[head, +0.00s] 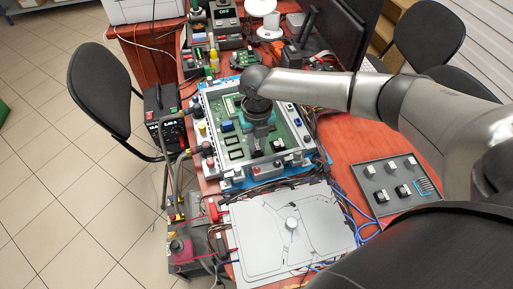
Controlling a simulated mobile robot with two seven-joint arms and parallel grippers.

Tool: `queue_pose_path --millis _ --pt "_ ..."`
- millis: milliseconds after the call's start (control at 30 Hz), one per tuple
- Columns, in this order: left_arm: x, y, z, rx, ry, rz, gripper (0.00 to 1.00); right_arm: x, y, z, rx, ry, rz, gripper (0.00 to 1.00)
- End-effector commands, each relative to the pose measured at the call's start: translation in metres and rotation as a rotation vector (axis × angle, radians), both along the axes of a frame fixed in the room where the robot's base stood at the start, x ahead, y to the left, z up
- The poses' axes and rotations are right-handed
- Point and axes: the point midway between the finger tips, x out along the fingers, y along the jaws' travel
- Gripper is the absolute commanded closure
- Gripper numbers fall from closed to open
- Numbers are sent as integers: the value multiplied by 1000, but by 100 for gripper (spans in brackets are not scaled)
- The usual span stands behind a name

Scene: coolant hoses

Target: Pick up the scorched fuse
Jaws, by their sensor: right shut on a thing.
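My right gripper (260,146) points down over the green circuit board (218,108) in the open metal housing. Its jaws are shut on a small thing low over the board. The jaws and wrist hide most of that thing, so I cannot tell its look or whether it still touches the board. Small black-and-white blocks that look like fuses (279,144) sit on the board just right of the jaws. I cannot make out scorch marks on any of them. My left gripper is not in view.
A grey tray (372,176) with several black-and-white blocks lies at the right on the red table (352,125). A grey cover plate (258,238) lies in front of the housing. Hoses and cables run along the left side. Electronics and a monitor (325,30) stand behind.

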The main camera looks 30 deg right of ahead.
Motion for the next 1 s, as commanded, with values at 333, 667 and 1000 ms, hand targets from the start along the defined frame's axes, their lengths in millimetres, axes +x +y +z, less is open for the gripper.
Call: queue_pose_path --millis 333,667,1000 --pt "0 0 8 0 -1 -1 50 1 0 25 1 -4 0 100" --pt "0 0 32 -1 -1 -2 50 1 0 117 0 -5 1 100" --pt "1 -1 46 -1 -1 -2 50 1 0 187 1 -3 0 100"
